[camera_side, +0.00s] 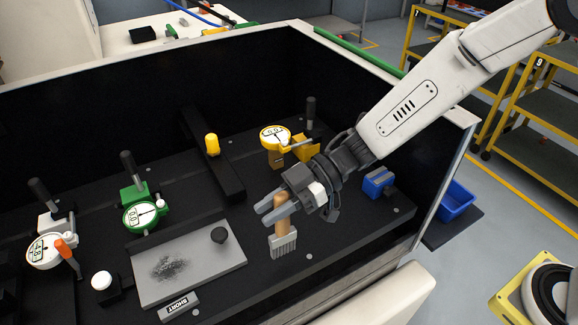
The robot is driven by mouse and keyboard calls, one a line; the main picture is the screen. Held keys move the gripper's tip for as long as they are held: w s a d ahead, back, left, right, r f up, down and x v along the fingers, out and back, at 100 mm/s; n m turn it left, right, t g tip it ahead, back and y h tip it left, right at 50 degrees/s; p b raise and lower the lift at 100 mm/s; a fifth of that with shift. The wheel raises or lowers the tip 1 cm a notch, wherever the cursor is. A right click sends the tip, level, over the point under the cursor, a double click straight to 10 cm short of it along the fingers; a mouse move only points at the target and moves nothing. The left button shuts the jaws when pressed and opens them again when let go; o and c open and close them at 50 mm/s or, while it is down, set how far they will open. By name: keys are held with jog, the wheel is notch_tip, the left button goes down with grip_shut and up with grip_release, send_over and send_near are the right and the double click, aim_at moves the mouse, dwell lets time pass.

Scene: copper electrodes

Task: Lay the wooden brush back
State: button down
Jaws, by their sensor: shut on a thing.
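The wooden brush (283,244) has a tan wooden handle and a pale, wide bristle head that points down. My gripper (275,209) is shut on its handle, at the right of the grey plate. The brush stands roughly upright, with its bristles at or just above the black bench surface; I cannot tell whether they touch. The fingers hide part of the handle.
Dial gauges stand around the bench: yellow (275,137), green (143,214) and white (45,250). A blue block (378,182) sits at the right. A black bar with a yellow knob (212,144) lies behind. A "SHORT" label block (178,305) is in front. Dark walls enclose the bench's back.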

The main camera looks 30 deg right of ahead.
aim_at(274, 235)
jog(key=shift+w+a+f, duration=0.15)
jog(key=shift+w+f, duration=0.05)
jog(key=shift+f, duration=1.75)
jog(key=c, duration=0.5)
grip_release()
jog(key=shift+c, duration=0.2)
jog(key=shift+d+r, duration=0.25)
jog(key=v, duration=1.1)
jog(key=shift+d, duration=0.3)
jog(key=shift+r, duration=0.1)
